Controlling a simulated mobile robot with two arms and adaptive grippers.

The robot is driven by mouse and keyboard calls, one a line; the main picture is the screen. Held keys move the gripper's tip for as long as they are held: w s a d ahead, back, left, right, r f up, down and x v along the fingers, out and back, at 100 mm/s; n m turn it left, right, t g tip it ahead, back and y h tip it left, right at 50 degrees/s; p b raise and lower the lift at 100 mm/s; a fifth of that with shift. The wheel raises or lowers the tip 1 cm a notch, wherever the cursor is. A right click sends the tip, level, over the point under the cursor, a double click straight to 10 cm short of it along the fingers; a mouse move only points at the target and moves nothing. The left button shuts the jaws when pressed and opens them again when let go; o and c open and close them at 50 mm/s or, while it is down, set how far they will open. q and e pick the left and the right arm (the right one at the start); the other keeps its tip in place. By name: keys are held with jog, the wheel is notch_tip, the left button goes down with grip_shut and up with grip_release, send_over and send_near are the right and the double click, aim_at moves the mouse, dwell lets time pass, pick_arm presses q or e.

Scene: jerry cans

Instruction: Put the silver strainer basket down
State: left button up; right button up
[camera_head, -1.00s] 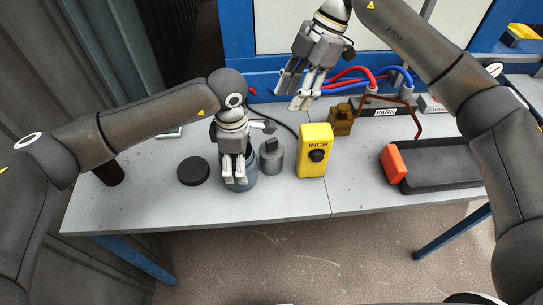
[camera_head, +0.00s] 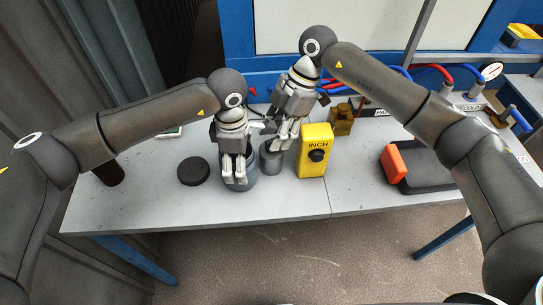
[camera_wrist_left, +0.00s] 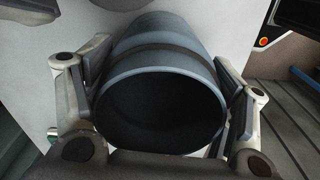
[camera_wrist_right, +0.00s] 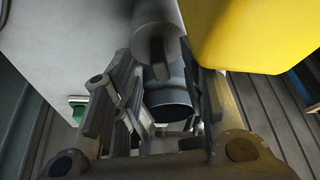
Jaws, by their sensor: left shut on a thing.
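The silver strainer basket (camera_head: 271,163), a short grey cylinder, stands on the table, its top now largely hidden by my right gripper (camera_head: 277,144). My right gripper points down over it; in the right wrist view its fingers (camera_wrist_right: 165,100) are apart, with a grey upright tab (camera_wrist_right: 157,48) showing between them. A dark round mouth also shows there; I cannot tell which cylinder it belongs to. My left gripper (camera_head: 234,176) is shut on the blue-grey cylinder (camera_head: 240,184) beside the basket. The left wrist view shows the cylinder's open, dark mouth (camera_wrist_left: 160,110) between the fingers.
A yellow INCH box (camera_head: 314,160) stands close right of the basket, with a brass block (camera_head: 341,120) behind. A black disc (camera_head: 193,171) lies left of the cylinder. A dark tray (camera_head: 430,172) with an orange block (camera_head: 393,164) is at right. The table front is clear.

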jog(key=shift+a+f, duration=0.1)
jog(key=shift+f, duration=0.15)
grip_shut()
jog(key=shift+r, duration=0.15)
jog(key=shift+r, duration=0.25)
jog(key=shift+w+d+r, duration=0.1)
jog(key=shift+d+r, duration=0.1)
jog(key=shift+r, duration=0.1)
jog(key=a+v, duration=0.1)
jog(key=v, duration=1.3)
jog(key=shift+s+a+r, duration=0.25)
jog(key=shift+s+r, duration=0.05)
jog(key=shift+r, duration=0.05)
